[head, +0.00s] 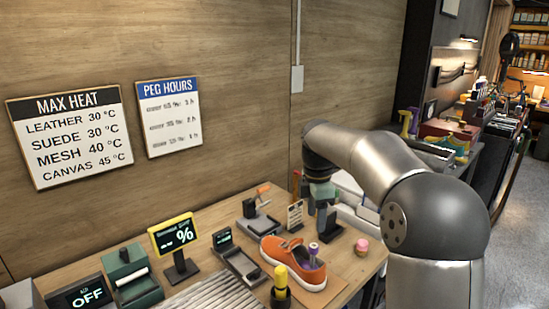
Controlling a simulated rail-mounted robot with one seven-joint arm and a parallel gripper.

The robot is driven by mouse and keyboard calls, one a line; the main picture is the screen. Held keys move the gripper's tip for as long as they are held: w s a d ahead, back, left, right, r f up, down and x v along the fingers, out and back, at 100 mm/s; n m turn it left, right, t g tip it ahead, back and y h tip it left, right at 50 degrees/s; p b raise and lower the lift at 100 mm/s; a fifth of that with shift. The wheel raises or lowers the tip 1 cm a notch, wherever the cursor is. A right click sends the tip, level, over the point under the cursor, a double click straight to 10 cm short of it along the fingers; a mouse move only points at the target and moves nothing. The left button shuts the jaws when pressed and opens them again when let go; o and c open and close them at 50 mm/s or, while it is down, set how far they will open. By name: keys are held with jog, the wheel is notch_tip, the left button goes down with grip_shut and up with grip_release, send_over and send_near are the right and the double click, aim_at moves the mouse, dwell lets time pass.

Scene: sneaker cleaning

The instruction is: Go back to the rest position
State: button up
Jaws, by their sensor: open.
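My arm reaches in from the right and bends down over the workbench (218,205). My gripper (324,222) points down at the back right of the bench, behind the orange sneaker (277,250). The gripper is small and dark in this view, and its fingertips are hard to make out. I see nothing clearly held in it. The sneaker lies on the bench with a purple-topped item (313,250) standing in or against its opening.
A yellow-topped item (281,278) stands in front of the sneaker, and a pink item (361,246) sits to its right. A yellow-framed % display (174,235), an OFF display (82,296) and a green device (133,277) stand at left. The wooden wall is close behind.

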jog(key=s+f+m, duration=0.3)
jog(key=s+m, duration=0.3)
jog(key=s, duration=0.4)
jog(key=s+f+m, duration=0.4)
jog(key=s+m, duration=0.3)
jog(key=s, duration=0.4)
jog(key=s+f+m, duration=0.3)
jog(key=s+m, duration=0.3)
jog(key=s, duration=0.5)
jog(key=shift+s+d+f+t, duration=0.15)
jog(key=shift+s+f+t, duration=0.05)
jog(key=shift+s+t, duration=0.1)
jog(key=shift+w, duration=0.1)
